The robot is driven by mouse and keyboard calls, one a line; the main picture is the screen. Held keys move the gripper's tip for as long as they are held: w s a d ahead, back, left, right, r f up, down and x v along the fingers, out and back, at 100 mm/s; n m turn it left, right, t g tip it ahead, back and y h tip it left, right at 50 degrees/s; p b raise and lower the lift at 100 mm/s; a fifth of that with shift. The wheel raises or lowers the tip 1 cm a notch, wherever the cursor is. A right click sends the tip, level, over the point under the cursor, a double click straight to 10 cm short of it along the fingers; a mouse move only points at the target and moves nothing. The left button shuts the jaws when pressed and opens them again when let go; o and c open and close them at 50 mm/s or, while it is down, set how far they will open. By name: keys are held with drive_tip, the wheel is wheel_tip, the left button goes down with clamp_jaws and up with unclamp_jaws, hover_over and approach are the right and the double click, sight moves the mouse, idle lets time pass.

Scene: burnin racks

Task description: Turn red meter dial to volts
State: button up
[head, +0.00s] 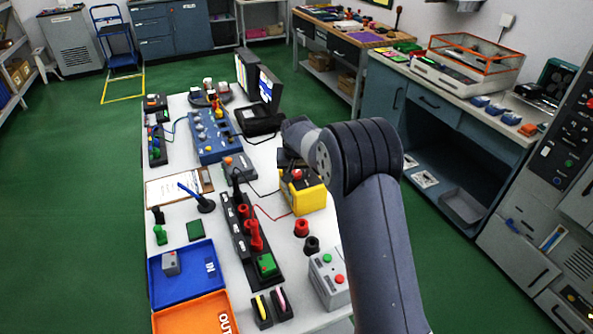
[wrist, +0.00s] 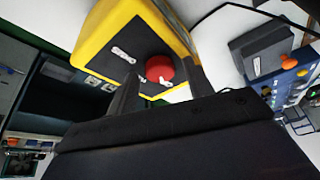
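The yellow meter (head: 309,198) stands on the white bench, partly behind my arm in the head view. Its red dial (head: 297,174) is on the dark top panel. In the wrist view the yellow meter (wrist: 101,30) shows its black face with white labels, and the red dial (wrist: 159,69) is on it. My gripper (wrist: 160,70) is open, with one dark finger on each side of the dial in the wrist view. I cannot tell whether the fingers touch it. The label texts and the dial's pointer are too small to read.
A blue panel (head: 212,143) with knobs and a grey box (head: 239,165) with an orange button stand left of the meter. A black strip (head: 240,225) with red plugs lies nearer. Blue (head: 165,290) and orange (head: 180,318) trays are at the front left. The green floor is clear at left.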

drive_tip(key=c, duration=0.9)
drive_tip(key=shift+a+m, duration=0.1)
drive_tip(key=shift+m, duration=0.2)
drive_tip(key=shift+f+m+h+b, duration=0.1)
drive_tip(key=shift+m+h+b, duration=0.2)
drive_tip(key=shift+m+b, duration=0.25)
drive_tip(key=m+h+b, duration=0.1)
drive_tip(key=m, duration=0.2)
drive_tip(key=shift+a, duration=0.2)
drive_tip(key=m+h, duration=0.1)
drive_tip(key=m, duration=0.1)
drive_tip(key=m+g, duration=0.1)
drive_tip(key=m, duration=0.1)
drive_tip(key=shift+w+a+m+h, duration=0.1)
drive_tip(key=shift+w+m+h, duration=0.15)
drive_tip(key=shift+h, duration=0.15)
drive_tip(key=shift+a+m+g+h, duration=0.1)
drive_tip(key=shift+m+g+h, duration=0.35)
drive_tip(key=shift+m, duration=0.75)
drive_tip(key=shift+g+y, duration=0.25)
